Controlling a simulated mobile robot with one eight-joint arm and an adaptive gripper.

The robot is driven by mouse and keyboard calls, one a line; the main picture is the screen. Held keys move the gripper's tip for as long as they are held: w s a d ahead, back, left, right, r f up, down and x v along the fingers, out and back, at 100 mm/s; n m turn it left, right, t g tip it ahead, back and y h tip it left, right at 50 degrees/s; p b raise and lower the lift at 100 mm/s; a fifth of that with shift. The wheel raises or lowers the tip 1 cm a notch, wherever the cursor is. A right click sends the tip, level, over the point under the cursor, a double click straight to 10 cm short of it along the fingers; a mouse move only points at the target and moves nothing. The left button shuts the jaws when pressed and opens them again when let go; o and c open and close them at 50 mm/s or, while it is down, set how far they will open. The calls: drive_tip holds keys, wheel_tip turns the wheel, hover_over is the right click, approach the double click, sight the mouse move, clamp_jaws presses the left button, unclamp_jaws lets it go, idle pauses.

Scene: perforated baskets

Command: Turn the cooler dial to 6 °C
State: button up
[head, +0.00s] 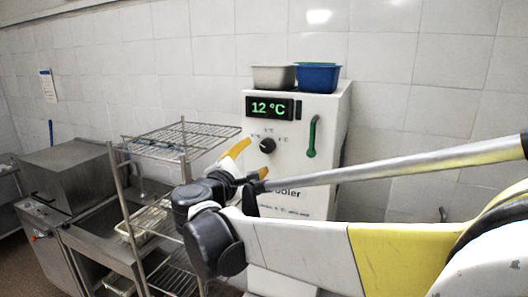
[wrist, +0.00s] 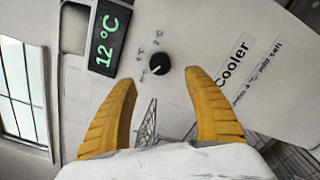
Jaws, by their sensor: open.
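The white cooler (head: 331,135) stands against the tiled wall. Its black round dial (head: 267,146) is on the front, below a display (head: 270,108) that reads 12 °C in green. In the wrist view the dial (wrist: 159,64) lies just beyond and between the tips of my yellow fingers. The display (wrist: 107,38) is at upper left there. My gripper (head: 256,157) is open and empty in front of the dial, with one finger on each side of it in view; it also shows in the wrist view (wrist: 160,76). No contact with the dial is visible. The small temperature marks are too blurred to read surely.
A green handle (head: 312,137) is on the cooler front, right of the dial. A grey bin (head: 273,77) and a blue bin (head: 318,78) sit on top. A wire shelf rack (head: 182,140) stands close on the left, beside steel counters (head: 72,180).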

drive_tip(key=v, duration=0.3)
drive_tip(key=shift+f, duration=0.1)
drive_tip(key=s+d+f+m+g+b, duration=0.4)
drive_tip(key=s+d+f+m+b, duration=0.15)
drive_tip(key=d+f, duration=0.55)
drive_tip(key=s+d+f+m+g+b, duration=0.4)
drive_tip(key=d+f+b, duration=0.3)
drive_tip(key=d+f, duration=0.4)
drive_tip(key=s+d+f+m+g+y+b, duration=0.1)
drive_tip(key=s+f+m+y+b, duration=0.2)
drive_tip(key=s+f, duration=0.6)
drive_tip(key=s+d+f+m+y+b, duration=0.2)
drive_tip(key=s+f+m+b, duration=0.6)
drive_tip(key=f, duration=0.5)
drive_tip(key=shift+s+d+g+y, duration=0.3)
drive_tip(key=shift+s+g+y, duration=0.1)
drive_tip(key=shift+s+y, duration=0.25)
drive_tip(key=shift+f, duration=0.1)
drive_tip(key=shift+c, duration=0.3)
